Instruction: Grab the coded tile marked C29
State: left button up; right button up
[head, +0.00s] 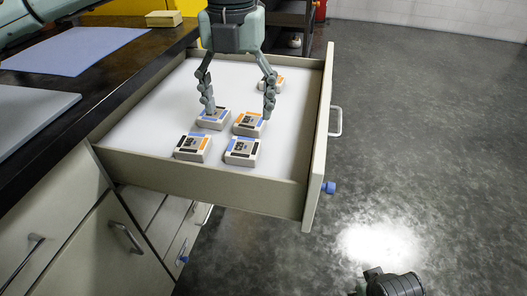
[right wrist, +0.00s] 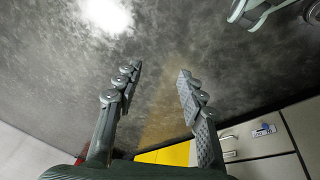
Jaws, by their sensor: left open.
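Several coded tiles lie in an open drawer (head: 160,128) in the head view: a blue-and-black one (head: 212,120), an orange-and-blue one (head: 248,127), an orange-and-black one (head: 192,148), a black-and-blue one (head: 242,152) and an orange-marked one (head: 271,85) at the back. Their codes are too small to read, so I cannot tell which is C29. My left gripper (head: 238,114) is open and points down, its fingertips at the blue-and-black and orange-and-blue tiles; contact is unclear. My right gripper (right wrist: 157,73) is open and empty over the floor.
A dark counter (head: 110,70) with a blue mat (head: 75,50) and a grey panel (head: 25,118) runs along the left. The drawer front (head: 318,150) has a handle (head: 335,121) and a blue knob (head: 329,188). Open floor (head: 430,130) lies to the right.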

aim_at(244, 147)
pick_arm(q)
jog(key=shift+s+d+f, duration=0.3)
jog(key=shift+d+f, duration=0.05)
jog(key=shift+d, duration=0.1)
jog(key=shift+f, duration=1.25)
jog(key=f, duration=0.3)
jog(key=f+p, duration=0.1)
jog(key=f, duration=0.1)
jog(key=shift+a, duration=0.25)
jog(key=shift+r, duration=0.1)
jog(key=c, duration=1.4)
pick_arm(e)
jog(key=shift+f, duration=0.9)
